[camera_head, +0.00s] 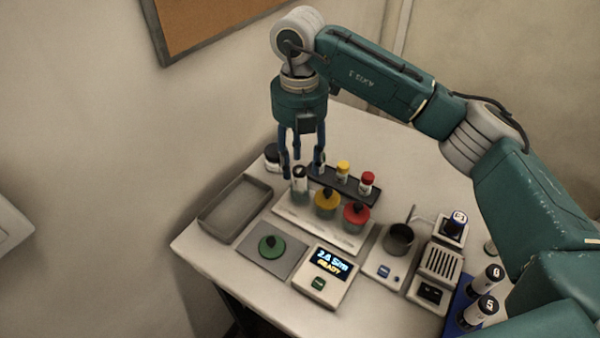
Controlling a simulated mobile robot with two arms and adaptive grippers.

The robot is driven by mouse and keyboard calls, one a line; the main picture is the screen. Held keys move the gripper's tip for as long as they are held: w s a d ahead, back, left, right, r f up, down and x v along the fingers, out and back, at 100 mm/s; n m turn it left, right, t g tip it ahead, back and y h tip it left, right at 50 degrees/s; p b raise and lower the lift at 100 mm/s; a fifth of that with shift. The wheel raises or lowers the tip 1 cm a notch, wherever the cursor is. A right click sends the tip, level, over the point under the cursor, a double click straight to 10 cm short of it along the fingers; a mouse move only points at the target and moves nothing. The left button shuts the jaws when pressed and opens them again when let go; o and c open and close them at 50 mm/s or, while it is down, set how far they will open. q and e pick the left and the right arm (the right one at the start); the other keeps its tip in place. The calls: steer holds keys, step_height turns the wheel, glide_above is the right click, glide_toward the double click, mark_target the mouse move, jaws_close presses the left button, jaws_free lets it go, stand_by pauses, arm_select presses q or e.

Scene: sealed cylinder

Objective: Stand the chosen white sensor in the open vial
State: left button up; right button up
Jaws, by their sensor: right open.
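My right gripper (302,165) points down over the left end of a white base (322,231). A green lid with a dark knob (270,246) lies on a grey pad. My left gripper is not in view.
Behind stands a dark rack (325,178) with yellow-topped (343,170) and red-topped (367,182) white sensors. A black-capped jar (272,157) is close left of the gripper. An empty grey tray (236,207), a display box (325,274) and a dark cup (399,241) surround the base.

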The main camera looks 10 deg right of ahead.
step_height(320, 180, up, 8)
steer(key=b, duration=0.1)
steer(key=shift+r, duration=0.15)
